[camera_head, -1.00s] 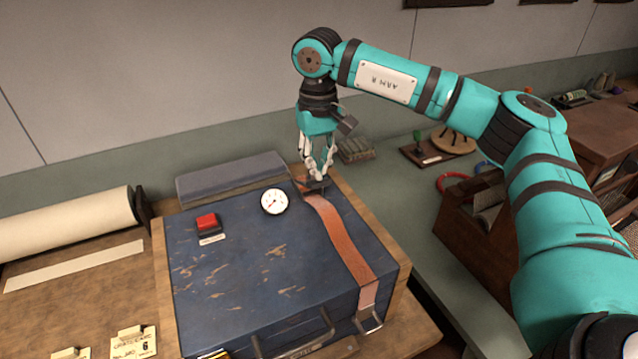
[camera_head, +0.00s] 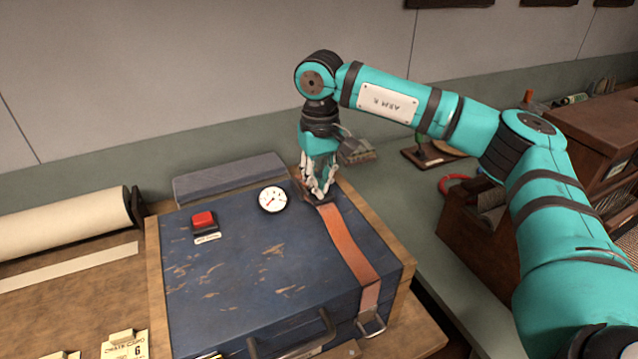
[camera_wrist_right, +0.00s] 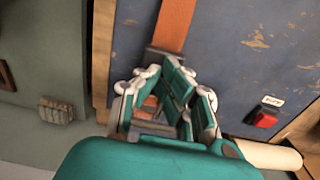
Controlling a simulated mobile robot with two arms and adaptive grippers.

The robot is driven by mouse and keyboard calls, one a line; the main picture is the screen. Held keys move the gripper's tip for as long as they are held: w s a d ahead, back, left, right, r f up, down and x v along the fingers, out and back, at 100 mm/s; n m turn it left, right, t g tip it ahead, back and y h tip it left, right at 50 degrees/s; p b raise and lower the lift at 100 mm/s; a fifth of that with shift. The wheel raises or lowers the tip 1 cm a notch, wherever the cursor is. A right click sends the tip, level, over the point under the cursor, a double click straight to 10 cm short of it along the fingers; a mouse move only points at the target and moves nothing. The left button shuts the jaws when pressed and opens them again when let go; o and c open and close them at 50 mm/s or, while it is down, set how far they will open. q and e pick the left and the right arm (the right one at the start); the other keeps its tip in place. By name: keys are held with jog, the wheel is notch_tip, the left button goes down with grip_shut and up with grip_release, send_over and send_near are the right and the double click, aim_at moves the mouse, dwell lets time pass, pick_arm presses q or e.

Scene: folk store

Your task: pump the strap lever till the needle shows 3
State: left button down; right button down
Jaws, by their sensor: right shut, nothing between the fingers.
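The blue chest (camera_head: 230,270) has a worn lid with an orange-brown strap (camera_head: 346,245) running down its right side; the strap also shows in the wrist view (camera_wrist_right: 174,24). A round white gauge (camera_head: 272,199) sits left of the strap; its needle seems to point lower left, but its figures are too small to read. My right gripper (camera_head: 318,197) points down at the strap's far end, over dark metal fittings. Its fingers are shut with nothing held, and in the wrist view the gripper (camera_wrist_right: 165,95) hides most of the lever there. My left gripper is out of view.
A red button (camera_head: 204,219) sits on the lid left of the gauge. A grey padded block (camera_head: 230,177) lies behind the chest. A paper roll (camera_head: 60,228) and cards (camera_head: 127,347) are at left. A wooden crate (camera_head: 470,235) stands at right.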

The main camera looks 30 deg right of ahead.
notch_tip(320, 180, up, 9)
jog(key=p, duration=0.6)
jog(key=shift+f, duration=0.1)
dwell(0.4)
dwell(0.6)
